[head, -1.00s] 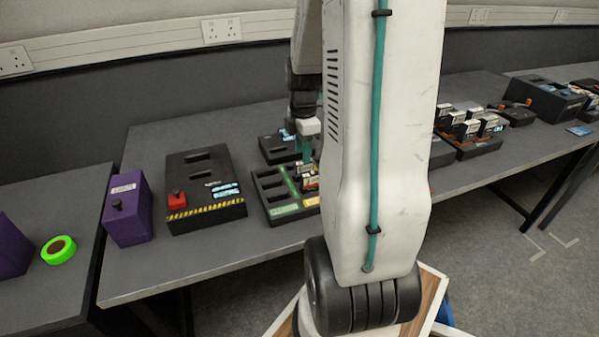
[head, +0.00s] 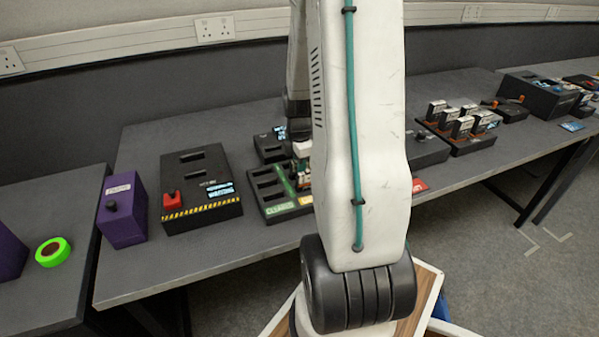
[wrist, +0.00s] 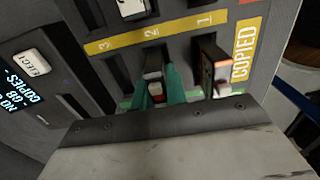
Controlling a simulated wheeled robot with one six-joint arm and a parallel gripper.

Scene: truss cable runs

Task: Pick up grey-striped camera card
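In the wrist view, my gripper's teal fingers (wrist: 158,88) stand on either side of a small card (wrist: 155,90) in the slot marked 2. The card shows a pale grey top and a red patch. I cannot tell whether the fingers press on it, or whether it has grey stripes. A second dark card with an orange and white end (wrist: 213,68) stands in the slot marked 1. In the head view my gripper (head: 298,170) is low over the black slotted tray (head: 267,190), partly hidden by my arm.
The wrist view shows a yellow "COPIED" label (wrist: 245,50), a pale card (wrist: 131,8) at the top, and a device with an eject button (wrist: 33,63). In the head view, a black box with a red switch (head: 200,190) and a purple box (head: 122,210) stand left.

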